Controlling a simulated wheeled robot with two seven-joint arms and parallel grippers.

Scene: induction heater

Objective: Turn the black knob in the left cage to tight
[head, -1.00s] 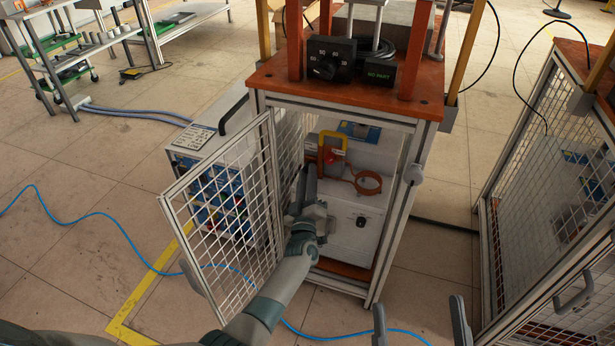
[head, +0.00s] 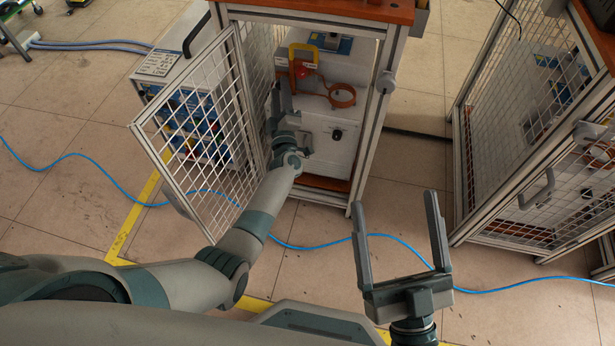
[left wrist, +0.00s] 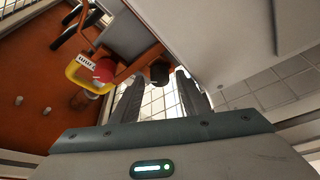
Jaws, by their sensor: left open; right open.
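The black knob (head: 336,134) is on the front of a white unit (head: 318,148) inside the left cage (head: 366,130). My left gripper (head: 280,95) is open in the cage's doorway, left of the knob and apart from it, with its fingers pointing inward. In the left wrist view a dark round thing (left wrist: 159,72) shows by the fingertips; I cannot tell whether it is the knob. My right gripper (head: 396,208) is open and empty, outside in front of the cage.
The left cage's mesh door (head: 190,150) stands open beside my left arm. A copper-coloured coil (head: 342,97) and a yellow guard with a red button (head: 303,72) are inside, near the left gripper. A second cage (head: 530,130) stands at right. A blue cable (head: 500,290) crosses the floor.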

